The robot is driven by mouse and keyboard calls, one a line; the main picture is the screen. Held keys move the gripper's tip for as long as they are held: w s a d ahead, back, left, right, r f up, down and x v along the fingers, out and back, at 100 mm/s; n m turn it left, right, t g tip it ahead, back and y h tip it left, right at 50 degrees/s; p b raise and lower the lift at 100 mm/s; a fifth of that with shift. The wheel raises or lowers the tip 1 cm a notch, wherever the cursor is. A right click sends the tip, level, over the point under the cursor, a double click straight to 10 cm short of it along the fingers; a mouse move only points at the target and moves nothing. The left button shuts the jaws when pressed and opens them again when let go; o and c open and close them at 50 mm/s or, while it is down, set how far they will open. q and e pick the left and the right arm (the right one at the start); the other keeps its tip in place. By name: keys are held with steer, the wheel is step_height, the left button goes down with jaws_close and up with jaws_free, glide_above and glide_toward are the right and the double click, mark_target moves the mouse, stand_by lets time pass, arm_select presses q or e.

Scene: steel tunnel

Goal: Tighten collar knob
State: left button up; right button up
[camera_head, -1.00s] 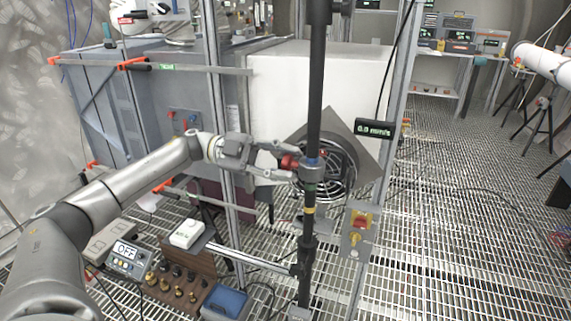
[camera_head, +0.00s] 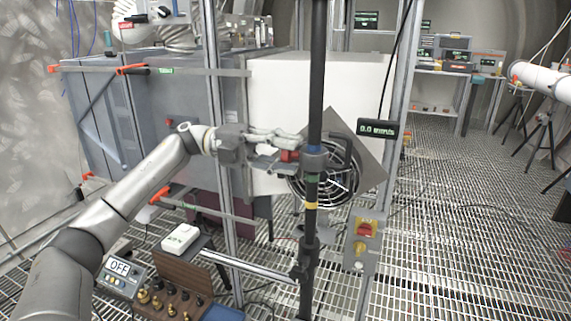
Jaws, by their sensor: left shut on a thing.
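The collar (camera_head: 313,158) is a grey ring clamped around the upright black pole (camera_head: 315,85). Its red knob (camera_head: 290,155) sticks out on the left side. My left gripper (camera_head: 287,150) reaches in from the left and is shut on the red knob, with one finger above it and one below. The fingers hide part of the knob. Below the collar, the pole carries green and yellow bands. My right gripper is not in view.
A round fan (camera_head: 335,185) stands just behind the pole, before a white box (camera_head: 277,100). A switch box (camera_head: 363,240) is at lower right. A wooden rack (camera_head: 165,275) sits lower left. Open grating lies right.

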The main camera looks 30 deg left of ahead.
arm_select(q)
steer(key=shift+m+b, duration=0.55)
steer(key=shift+m, duration=0.35)
steer(key=o, duration=1)
steer(key=shift+o, duration=0.2)
steer(key=v, duration=1.2)
